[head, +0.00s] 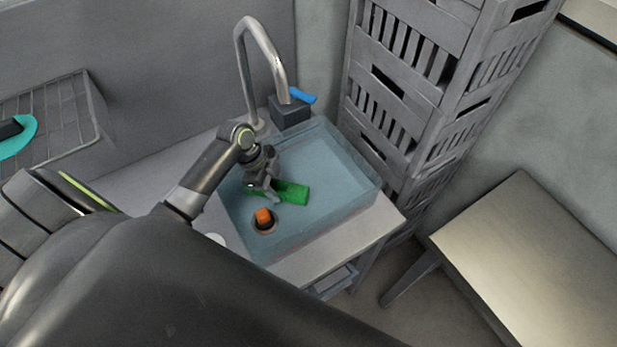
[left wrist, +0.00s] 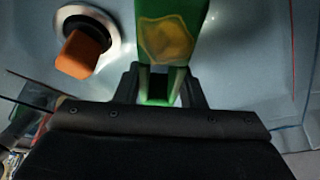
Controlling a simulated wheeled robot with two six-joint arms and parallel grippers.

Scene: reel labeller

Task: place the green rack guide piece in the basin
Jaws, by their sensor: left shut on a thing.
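The green rack guide piece (head: 292,193) is over the blue translucent basin (head: 343,190) in the head view. My left gripper (head: 266,186) is shut on one end of it. In the left wrist view the green piece (left wrist: 170,35) extends away from between the fingers of the left gripper (left wrist: 162,85), with a yellowish patch on its face. I cannot tell whether the piece touches the basin floor. My right gripper is not in view.
An orange block (head: 263,215) sits at the basin's drain, close to the green piece. A curved faucet (head: 262,55) and a dark box (head: 290,112) with a blue item stand behind. Stacked grey crates (head: 400,90) rise at the right. A wire rack (head: 60,125) is at left.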

